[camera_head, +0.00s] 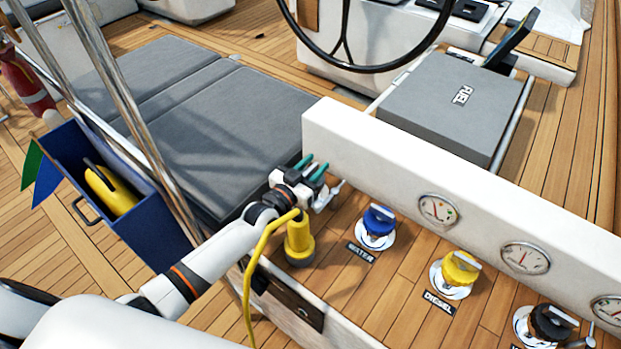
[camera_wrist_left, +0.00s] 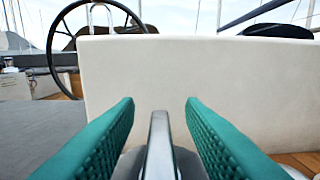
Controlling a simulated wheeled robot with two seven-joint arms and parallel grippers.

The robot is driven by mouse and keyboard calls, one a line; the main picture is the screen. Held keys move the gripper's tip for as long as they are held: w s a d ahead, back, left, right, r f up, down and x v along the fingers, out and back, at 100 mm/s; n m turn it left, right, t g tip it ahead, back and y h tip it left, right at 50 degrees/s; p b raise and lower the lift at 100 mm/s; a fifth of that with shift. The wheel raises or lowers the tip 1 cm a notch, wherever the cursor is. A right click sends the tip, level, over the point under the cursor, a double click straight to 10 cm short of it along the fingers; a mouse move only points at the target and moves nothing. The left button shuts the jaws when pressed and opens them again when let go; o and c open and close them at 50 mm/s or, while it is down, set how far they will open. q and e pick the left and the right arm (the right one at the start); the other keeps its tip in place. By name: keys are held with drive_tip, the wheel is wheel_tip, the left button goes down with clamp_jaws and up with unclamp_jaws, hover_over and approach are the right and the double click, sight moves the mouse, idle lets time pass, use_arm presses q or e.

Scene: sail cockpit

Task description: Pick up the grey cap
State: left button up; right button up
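In the left wrist view a grey cap's upright silver handle (camera_wrist_left: 160,145) stands between the two green fingers, with part of its darker grey body at the bottom edge. The left gripper (camera_head: 312,168) is open, with one finger on each side of the handle and visible gaps to both fingers. In the head view the cap (camera_head: 332,192) is mostly hidden by the gripper, beside the long white panel. The right gripper is not in view.
A yellow plug (camera_head: 299,241) with a yellow cable stands close below the left gripper. A blue cap (camera_head: 378,220), yellow cap (camera_head: 460,268) and black cap (camera_head: 552,322) line the wooden deck to the right. A white gauge panel (camera_head: 350,140) rises behind them.

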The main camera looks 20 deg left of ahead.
use_arm(q)
drive_tip(key=shift+w+d, duration=0.15)
drive_tip(key=shift+w, duration=0.2)
clamp_jaws()
